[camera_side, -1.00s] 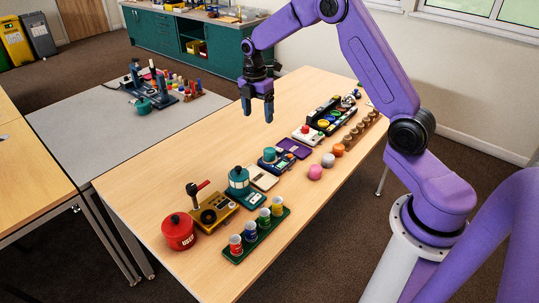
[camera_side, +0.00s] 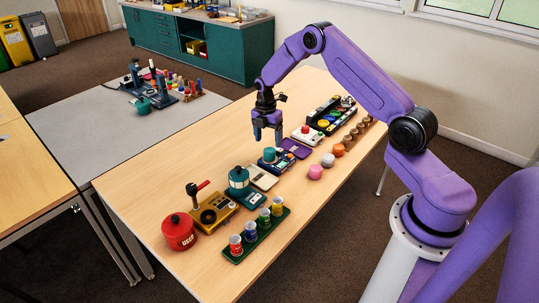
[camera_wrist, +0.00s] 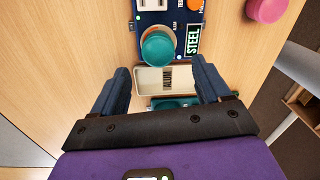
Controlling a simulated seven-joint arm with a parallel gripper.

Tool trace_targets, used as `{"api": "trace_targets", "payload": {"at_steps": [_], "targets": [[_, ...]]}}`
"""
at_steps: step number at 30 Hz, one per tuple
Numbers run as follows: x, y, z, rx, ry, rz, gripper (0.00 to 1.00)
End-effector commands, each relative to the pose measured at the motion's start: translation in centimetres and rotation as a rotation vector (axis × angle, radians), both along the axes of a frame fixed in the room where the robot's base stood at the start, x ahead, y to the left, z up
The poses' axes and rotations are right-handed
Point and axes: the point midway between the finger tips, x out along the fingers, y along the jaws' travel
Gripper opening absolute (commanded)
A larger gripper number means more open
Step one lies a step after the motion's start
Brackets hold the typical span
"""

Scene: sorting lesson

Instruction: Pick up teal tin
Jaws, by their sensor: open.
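A small round teal tin (camera_side: 269,155) sits on a dark blue device (camera_side: 284,164) near the middle of the wooden table. My gripper (camera_side: 267,140) is open and empty, pointing down just above the tin. In the wrist view the teal tin (camera_wrist: 158,48) shows from above on the blue device, beside a "STEEL" label. It lies just ahead of the open fingers (camera_wrist: 160,68), roughly centred between them, with no contact visible.
A purple case (camera_side: 294,147) and pink, grey and orange lumps (camera_side: 315,172) are close by. A red pot (camera_side: 179,231) stands at the near end. The table's left strip is clear.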

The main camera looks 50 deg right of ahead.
Motion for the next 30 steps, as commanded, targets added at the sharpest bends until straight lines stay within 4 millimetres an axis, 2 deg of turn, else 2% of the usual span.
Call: {"api": "trace_targets", "payload": {"at_steps": [8, 18, 27, 29, 30], "targets": [[-0.1, -0.1, -1.9, 0.000, 0.000, -0.001, 0.76], [-0.2, -0.2, -6.0, 0.000, 0.001, -0.001, 0.76], [-0.2, -0.2, -6.3, 0.000, -0.001, -0.001, 0.76], [-0.2, -0.2, -6.3, 0.000, -0.001, -0.001, 0.60], [-0.2, -0.2, -6.3, 0.000, -0.001, -0.001, 0.47]]}}
